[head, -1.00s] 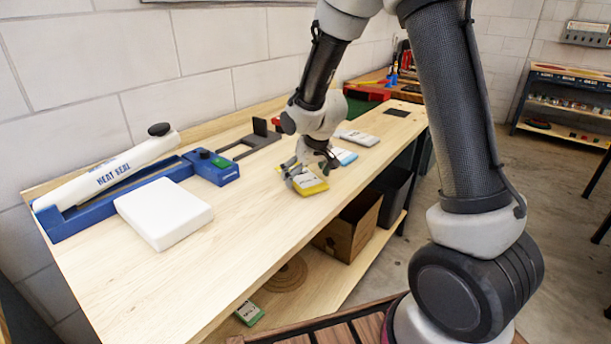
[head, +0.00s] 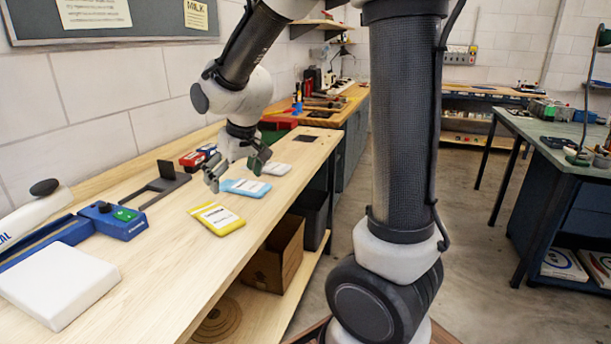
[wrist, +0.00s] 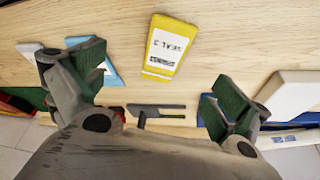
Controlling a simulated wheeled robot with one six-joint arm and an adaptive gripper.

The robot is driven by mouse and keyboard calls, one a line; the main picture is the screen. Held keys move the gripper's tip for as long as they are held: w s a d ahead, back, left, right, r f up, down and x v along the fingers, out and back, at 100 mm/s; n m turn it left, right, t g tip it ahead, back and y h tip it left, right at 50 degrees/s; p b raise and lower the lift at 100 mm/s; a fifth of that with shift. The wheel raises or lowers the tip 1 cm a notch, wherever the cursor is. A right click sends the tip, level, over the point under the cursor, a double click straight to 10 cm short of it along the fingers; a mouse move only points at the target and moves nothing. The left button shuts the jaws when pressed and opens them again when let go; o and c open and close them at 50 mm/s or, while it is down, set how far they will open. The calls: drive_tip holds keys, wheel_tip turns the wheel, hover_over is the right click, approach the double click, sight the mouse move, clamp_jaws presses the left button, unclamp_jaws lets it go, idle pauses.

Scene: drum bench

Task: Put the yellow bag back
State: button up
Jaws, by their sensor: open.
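The yellow bag (head: 216,219), with a white label, lies flat on the wooden bench near its front edge. It also shows in the wrist view (wrist: 170,46), beyond my fingertips and between them. My gripper (head: 236,172) is open and empty above the bench, apart from the bag. In the head view it is behind the yellow bag, over the area by the blue bag. In the wrist view its green-padded fingers (wrist: 152,88) are spread wide.
A blue bag (head: 245,187) and a white bag (head: 276,168) lie farther along the bench. A heat sealer (head: 112,220), a white block (head: 58,285) and a dark bracket (head: 165,183) stand to the left. A cardboard box (head: 275,258) is on the shelf below.

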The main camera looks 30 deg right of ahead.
drive_tip(key=s+d+r, duration=0.2)
drive_tip(key=s+d, duration=0.1)
drive_tip(key=s, duration=0.5)
drive_tip(key=s+d+r+m, duration=0.1)
drive_tip(key=s+d+r, duration=0.2)
drive_tip(key=s, duration=0.5)
drive_tip(key=s+d+r+m+h, duration=0.1)
drive_tip(key=s+d+r, duration=0.1)
drive_tip(key=s+d, duration=0.3)
drive_tip(key=s, duration=0.3)
drive_tip(key=shift+s+r, duration=0.25)
drive_tip(key=shift+r, duration=0.05)
idle(0.5)
